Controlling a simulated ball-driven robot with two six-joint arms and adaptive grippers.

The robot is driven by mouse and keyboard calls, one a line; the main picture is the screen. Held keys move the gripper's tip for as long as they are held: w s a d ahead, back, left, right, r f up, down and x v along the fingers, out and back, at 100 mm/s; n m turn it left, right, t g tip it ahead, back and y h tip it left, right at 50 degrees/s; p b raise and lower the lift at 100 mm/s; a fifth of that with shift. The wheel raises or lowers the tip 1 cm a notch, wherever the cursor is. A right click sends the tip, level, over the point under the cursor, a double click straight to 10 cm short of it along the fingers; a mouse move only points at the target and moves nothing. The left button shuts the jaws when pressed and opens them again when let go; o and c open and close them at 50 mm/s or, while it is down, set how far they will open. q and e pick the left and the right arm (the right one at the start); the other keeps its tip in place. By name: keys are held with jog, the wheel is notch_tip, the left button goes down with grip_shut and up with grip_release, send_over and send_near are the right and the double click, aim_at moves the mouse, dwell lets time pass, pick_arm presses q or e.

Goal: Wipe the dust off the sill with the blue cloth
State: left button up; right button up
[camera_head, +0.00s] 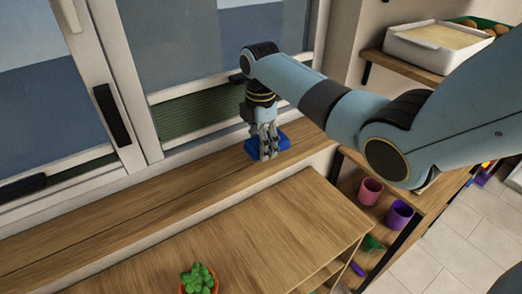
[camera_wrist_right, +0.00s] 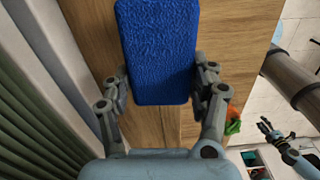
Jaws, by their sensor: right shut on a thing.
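The blue cloth (camera_head: 283,143) lies on the wooden sill (camera_head: 130,200) below the window, toward its right part. It looks like a thick textured pad in the right wrist view (camera_wrist_right: 157,45). My right gripper (camera_head: 267,153) points down over it. Its fingers are shut on the cloth, one on each long side, as the right wrist view shows (camera_wrist_right: 160,85). No dust can be made out on the sill. My left gripper (camera_wrist_right: 277,134) appears small and dark at the right of the right wrist view; its jaw state is unclear.
A wooden cabinet top (camera_head: 250,225) stands in front of the sill, with a potted succulent (camera_head: 198,280). Pink (camera_head: 370,191) and purple (camera_head: 399,215) cups stand on shelves at right. A white tray (camera_head: 435,50) sits on a higher shelf. The sill left of the cloth is clear.

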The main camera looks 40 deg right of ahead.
jog(key=shift+r, duration=0.35)
jog(key=shift+r, duration=0.15)
jog(key=shift+r, duration=1.4)
jog(key=shift+f, duration=0.15)
